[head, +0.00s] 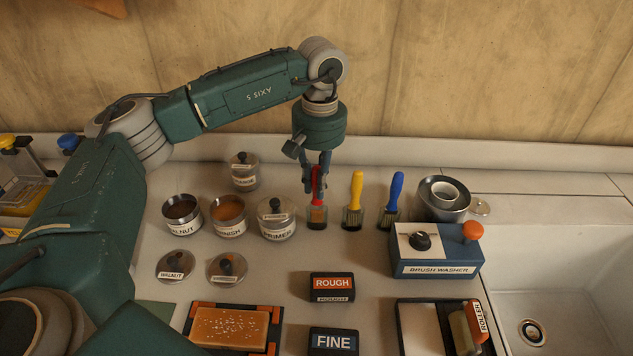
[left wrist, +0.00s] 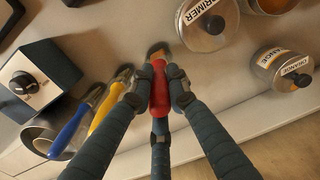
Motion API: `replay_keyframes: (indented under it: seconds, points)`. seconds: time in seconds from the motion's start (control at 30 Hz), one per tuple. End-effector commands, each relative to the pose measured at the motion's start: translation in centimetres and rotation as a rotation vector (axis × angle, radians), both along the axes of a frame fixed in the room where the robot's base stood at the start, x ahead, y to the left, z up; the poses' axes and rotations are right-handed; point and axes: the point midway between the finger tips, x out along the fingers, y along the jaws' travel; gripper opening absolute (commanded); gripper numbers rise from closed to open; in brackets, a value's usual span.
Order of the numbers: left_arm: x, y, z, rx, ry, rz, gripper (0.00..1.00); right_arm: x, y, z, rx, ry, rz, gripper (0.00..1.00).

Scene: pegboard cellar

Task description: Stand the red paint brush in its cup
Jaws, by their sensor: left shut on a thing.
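The red paint brush (head: 317,201) is upright, its bristle end down at a small clear cup (head: 317,222) left of the yellow brush. The bristles appear inside the cup; whether they touch its bottom I cannot tell. My left gripper (head: 316,183) points down from above and is shut on the red handle, hiding much of it. In the left wrist view, the gripper fingers (left wrist: 157,92) press on both sides of the red handle (left wrist: 160,80), with the orange-brown bristle end beyond. My right gripper is not in view.
A yellow brush (head: 356,190) and a blue brush (head: 395,190) stand in cups close by on the right. The primer tin (head: 277,220) is close on the left. The brush washer (head: 437,252) and a sink (head: 560,290) lie further right.

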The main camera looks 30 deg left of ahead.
Motion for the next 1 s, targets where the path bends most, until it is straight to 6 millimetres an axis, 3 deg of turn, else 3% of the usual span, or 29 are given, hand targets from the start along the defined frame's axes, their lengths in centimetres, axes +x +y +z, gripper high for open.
replay_keyframes:
  seconds: [0.17, 0.2, 0.3, 0.67, 1.0]
  points:
    - [0.0, 0.0, 0.0, 0.0, 0.0, 0.0, 0.0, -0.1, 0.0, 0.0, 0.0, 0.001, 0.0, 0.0]
    - [0.0, 0.0, 0.0, 0.0, 0.0, 0.0, 0.24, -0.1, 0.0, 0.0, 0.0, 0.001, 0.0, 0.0]
    - [0.0, 0.0, 0.0, 0.0, 0.0, 0.0, 0.38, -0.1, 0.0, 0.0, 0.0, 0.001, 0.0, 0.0]
    - [0.1, -0.1, 0.6, -0.001, -0.002, 0.0, 0.38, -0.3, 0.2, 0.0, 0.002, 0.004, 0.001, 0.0]
    - [0.2, -0.3, 7.2, -0.001, -0.004, 0.0, 0.38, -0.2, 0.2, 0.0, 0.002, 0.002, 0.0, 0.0]
